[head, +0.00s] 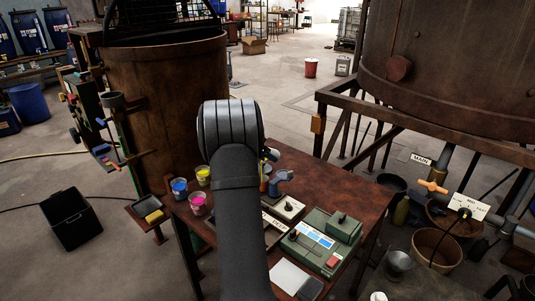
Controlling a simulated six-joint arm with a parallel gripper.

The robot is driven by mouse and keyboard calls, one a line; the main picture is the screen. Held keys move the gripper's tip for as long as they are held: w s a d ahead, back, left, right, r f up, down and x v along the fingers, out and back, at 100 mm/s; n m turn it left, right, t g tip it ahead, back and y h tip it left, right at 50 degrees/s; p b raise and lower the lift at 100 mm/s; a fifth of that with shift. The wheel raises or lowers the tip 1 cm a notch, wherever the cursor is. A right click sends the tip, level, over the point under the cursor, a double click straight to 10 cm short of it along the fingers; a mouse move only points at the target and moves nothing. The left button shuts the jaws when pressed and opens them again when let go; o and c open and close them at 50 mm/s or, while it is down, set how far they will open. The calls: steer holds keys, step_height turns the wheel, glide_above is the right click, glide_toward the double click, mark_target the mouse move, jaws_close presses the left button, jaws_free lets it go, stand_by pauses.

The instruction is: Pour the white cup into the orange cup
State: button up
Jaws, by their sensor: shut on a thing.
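I cannot make out my gripper; my arm rises through the middle of the head view and covers whatever lies behind it. I cannot pick out a white cup or an orange cup with certainty. Three clear cups stand at the left of the rusty brown table: one with blue (180,188), one with yellow (203,176) and one with magenta (198,204) contents. Just right of my arm is a small orange-brown patch (264,185), partly hidden, beside a blue-grey object (282,178) of unclear shape.
The brown table (345,190) also bears a green control box (322,240), a switch plate (288,207) and a pale sheet (289,277). A rusty vat (165,100) stands behind left, and another (450,70) at right. A small tray (150,213) juts out at the table's left.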

steer(key=shift+s+a+f+t+h, duration=0.2)
steer(key=shift+f+t+h, duration=0.3)
steer(key=shift+h, duration=0.35)
steer(key=shift+s+a+f+t+h, duration=0.1)
steer(key=shift+a+f+t+h, duration=0.15)
steer(key=shift+t+h, duration=0.55)
steer(key=shift+s+a+f+t+h, duration=0.15)
steer(key=shift+f+t+h, duration=0.25)
steer(key=shift+h, duration=0.55)
steer(key=shift+s+a+t+h, duration=0.15)
steer(key=shift+a+t+h, duration=0.15)
steer(key=shift+t+h, duration=0.5)
steer(key=shift+s+a+t+h, duration=0.1)
steer(key=shift+a+t+h, duration=0.3)
steer(key=shift+h, duration=0.7)
steer(key=shift+d, duration=0.15)
